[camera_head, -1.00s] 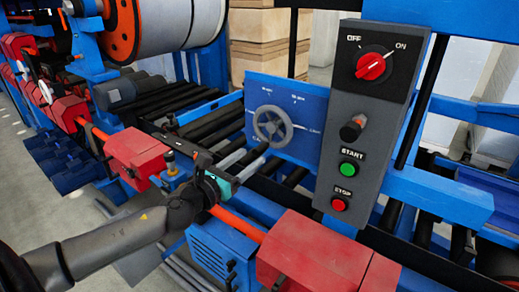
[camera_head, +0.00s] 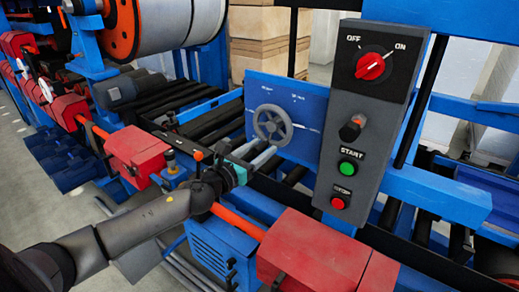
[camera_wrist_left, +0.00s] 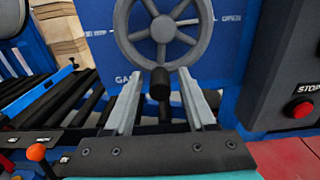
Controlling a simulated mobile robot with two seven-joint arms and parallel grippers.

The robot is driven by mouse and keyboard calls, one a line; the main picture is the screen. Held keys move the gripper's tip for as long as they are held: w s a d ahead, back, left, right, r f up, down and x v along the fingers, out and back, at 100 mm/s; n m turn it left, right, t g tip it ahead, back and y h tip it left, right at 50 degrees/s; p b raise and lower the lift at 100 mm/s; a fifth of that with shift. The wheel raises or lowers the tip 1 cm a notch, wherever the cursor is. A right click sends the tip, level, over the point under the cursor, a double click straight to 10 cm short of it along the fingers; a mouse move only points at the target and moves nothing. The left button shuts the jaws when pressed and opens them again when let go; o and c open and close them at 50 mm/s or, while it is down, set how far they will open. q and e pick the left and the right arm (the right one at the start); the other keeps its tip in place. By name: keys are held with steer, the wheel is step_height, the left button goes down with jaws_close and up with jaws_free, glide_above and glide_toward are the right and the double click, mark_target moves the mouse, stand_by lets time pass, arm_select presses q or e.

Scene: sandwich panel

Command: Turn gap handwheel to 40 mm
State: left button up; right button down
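The gap handwheel (camera_head: 272,125) is a grey spoked wheel on a blue panel (camera_head: 308,97); it also shows large in the left wrist view (camera_wrist_left: 163,30). A dark knob (camera_wrist_left: 160,84) sticks out at the wheel's bottom. My left gripper (camera_head: 264,154) is just below and in front of the wheel. In the left wrist view its two grey fingers (camera_wrist_left: 162,105) are apart, with the knob between them in the picture; I cannot tell contact. The scale marks on the panel are too small to read. My right gripper is not in view.
A grey control box (camera_head: 365,130) stands right of the wheel, with a red OFF/ON switch (camera_head: 370,66), a black knob, a green START button (camera_head: 347,168) and a red STOP button (camera_head: 338,203). Black rollers (camera_head: 215,122) lie left. Red blocks (camera_head: 320,255) stand in front.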

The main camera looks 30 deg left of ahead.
arm_select(q)
jaws_close()
steer(key=shift+d, duration=0.1)
stand_by(0.5)
